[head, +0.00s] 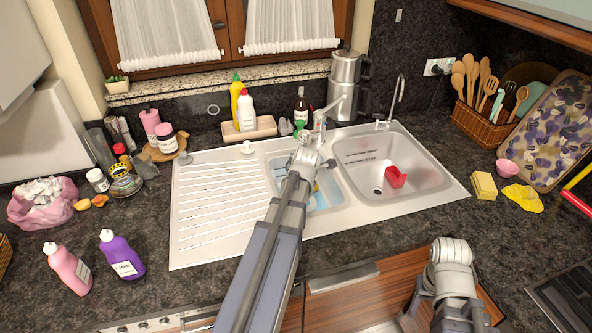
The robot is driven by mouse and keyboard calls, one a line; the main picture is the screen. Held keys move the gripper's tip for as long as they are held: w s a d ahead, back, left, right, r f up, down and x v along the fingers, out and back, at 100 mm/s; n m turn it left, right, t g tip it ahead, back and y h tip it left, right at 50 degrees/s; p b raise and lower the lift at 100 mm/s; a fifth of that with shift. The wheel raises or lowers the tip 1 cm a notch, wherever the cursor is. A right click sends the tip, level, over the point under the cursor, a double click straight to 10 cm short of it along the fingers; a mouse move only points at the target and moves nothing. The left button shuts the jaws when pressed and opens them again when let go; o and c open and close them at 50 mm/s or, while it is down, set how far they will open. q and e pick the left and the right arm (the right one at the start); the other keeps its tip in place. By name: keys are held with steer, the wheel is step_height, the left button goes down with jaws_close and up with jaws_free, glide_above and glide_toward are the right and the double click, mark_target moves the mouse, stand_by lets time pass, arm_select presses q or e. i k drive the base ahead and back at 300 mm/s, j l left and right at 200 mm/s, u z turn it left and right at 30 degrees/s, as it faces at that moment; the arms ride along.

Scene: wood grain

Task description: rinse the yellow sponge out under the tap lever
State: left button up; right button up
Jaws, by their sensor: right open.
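The yellow sponge (484,185) is a small block on the dark counter to the right of the sink.
The sink (422,163) has a red cup (395,177) in its large basin. A crumpled yellow cloth (523,198) and a pink bowl (508,168) lie close to the sponge. A utensil basket (483,122) stands behind. The ribbed drainer (215,205) is mostly clear.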

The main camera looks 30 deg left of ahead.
mark_target(343, 96)
steer(key=i+u, duration=0.1)
steer(key=u, duration=0.35)
steer(key=i+u, duration=0.15)
steer(key=u, duration=0.25)
steer(key=i+u, duration=0.1)
steer(key=u, duration=0.35)
